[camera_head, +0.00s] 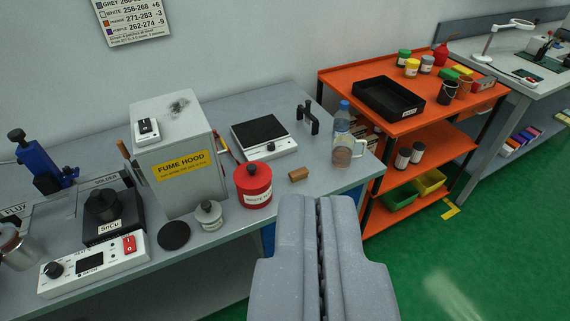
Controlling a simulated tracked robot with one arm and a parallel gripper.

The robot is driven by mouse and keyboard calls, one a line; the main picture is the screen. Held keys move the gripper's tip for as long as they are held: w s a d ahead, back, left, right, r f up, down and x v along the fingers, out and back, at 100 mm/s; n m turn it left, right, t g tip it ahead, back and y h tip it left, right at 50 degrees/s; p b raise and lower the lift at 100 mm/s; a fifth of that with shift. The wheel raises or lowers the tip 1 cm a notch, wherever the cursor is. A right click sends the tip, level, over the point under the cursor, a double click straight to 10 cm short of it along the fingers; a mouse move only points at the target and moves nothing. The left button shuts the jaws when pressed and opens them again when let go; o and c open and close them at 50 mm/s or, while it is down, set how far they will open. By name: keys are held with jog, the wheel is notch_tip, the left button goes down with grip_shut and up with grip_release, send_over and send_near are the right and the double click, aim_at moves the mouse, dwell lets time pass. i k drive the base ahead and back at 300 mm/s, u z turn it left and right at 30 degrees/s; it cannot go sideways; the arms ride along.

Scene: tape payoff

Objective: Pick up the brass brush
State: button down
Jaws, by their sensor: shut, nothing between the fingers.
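My gripper (323,202) is in the lower middle, its two grey fingers shut together with nothing between them. It is in front of the grey bench (270,212) near its right end. I cannot make out the brass brush for certain. A small brown cylinder (299,174) lies on the bench beyond my fingertips, right of a red waste pot (253,185). A brown handle (124,150) stands at the left side of the fume hood (178,150), its lower end hard to see.
A bottle (342,117) and a clear mug (343,153) stand at the bench's right end. A scale (264,135) is behind the pot; a soldering station (95,263) is at left. An orange shelf cart (350,88) holds a black tray (389,98). Green floor is open at lower right.

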aim_at(300, 173)
jog(key=u, duration=0.4)
jog(key=i, duration=1.3)
jog(key=z, duration=0.6)
